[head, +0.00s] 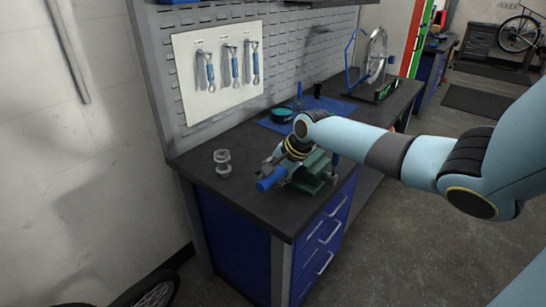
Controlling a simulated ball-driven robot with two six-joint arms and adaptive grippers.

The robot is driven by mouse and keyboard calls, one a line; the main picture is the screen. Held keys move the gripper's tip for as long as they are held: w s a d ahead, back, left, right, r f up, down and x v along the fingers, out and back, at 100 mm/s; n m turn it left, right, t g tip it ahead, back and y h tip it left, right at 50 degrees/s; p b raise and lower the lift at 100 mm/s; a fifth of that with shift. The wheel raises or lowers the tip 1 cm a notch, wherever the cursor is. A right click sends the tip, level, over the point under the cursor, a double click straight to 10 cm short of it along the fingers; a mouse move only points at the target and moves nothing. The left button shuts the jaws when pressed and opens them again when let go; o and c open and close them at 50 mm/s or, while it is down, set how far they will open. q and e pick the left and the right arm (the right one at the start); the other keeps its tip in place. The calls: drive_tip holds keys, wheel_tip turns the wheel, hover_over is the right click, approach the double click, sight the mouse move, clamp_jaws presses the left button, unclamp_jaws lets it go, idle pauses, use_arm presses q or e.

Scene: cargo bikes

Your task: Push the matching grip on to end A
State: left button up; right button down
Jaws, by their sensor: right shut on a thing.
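A green vise (314,177) stands at the front edge of the dark workbench. A blue cylindrical grip (270,180) lies at the vise's left side, pointing toward the lower left. My right gripper (269,166) is shut on the blue grip from above; its fingers are small in the picture and partly merge with the vise. The bar ends and any letter marks cannot be made out. My left gripper is out of view.
A grey metal spool-like part (222,163) stands on the workbench (215,182) at left. A blue mat (275,124) with a round teal container (282,115) lies behind. A wheel stand (376,85) is farther back.

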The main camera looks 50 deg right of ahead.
drive_tip(key=shift+d, duration=0.2)
drive_tip(key=c, duration=0.9)
unclamp_jaws()
drive_tip(key=shift+s+a+r, duration=0.1)
drive_tip(key=v, duration=1.1)
drive_tip(key=shift+s+r, duration=0.15)
drive_tip(key=shift+r, duration=0.2)
